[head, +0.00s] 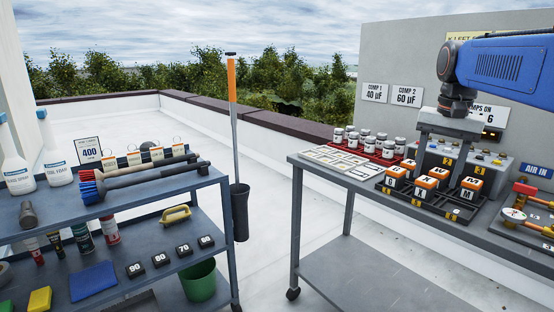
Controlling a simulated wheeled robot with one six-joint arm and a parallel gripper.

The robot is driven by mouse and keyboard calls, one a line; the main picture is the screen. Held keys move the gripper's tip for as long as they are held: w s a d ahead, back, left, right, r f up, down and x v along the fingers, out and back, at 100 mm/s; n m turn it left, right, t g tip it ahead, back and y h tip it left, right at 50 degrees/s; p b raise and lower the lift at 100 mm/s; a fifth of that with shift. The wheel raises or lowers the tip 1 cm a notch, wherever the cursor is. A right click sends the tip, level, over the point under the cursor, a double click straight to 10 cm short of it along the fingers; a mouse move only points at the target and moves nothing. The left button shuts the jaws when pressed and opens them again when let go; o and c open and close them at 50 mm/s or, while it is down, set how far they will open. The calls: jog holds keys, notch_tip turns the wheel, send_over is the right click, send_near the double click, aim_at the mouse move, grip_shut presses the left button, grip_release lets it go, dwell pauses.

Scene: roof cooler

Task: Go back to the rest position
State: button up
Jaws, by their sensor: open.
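My gripper (446,152) hangs at the end of my blue arm at the right, over the back part of the workbench (400,225). Its wide grey body is level and its jaws are open, with nothing seen between them. Behind and below it are grey units with yellow number tags (448,162). Orange-and-white lettered blocks (426,183) stand in a black rack in front of and below it. The exact gap between the fingertips and the units is hard to tell.
White jars (399,145) stand on a red tray left of my gripper, beside a white card sheet (345,160). A loaded shelf cart (150,190) stands at the left. Open roof floor lies between.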

jog(key=s+a+f+n+t, duration=0.1)
jog(key=s+a+f+n, duration=0.2)
jog(key=s+f, duration=0.8)
jog(key=s+a+f+n+t, duration=0.2)
jog(key=s+a+f+n, duration=0.2)
jog(key=s+f, duration=0.7)
jog(key=a, duration=0.2)
jog(key=shift+s+a+f+n+t, duration=0.25)
jog(key=shift+a+f+n+t, duration=0.05)
jog(key=shift+a+f, duration=0.05)
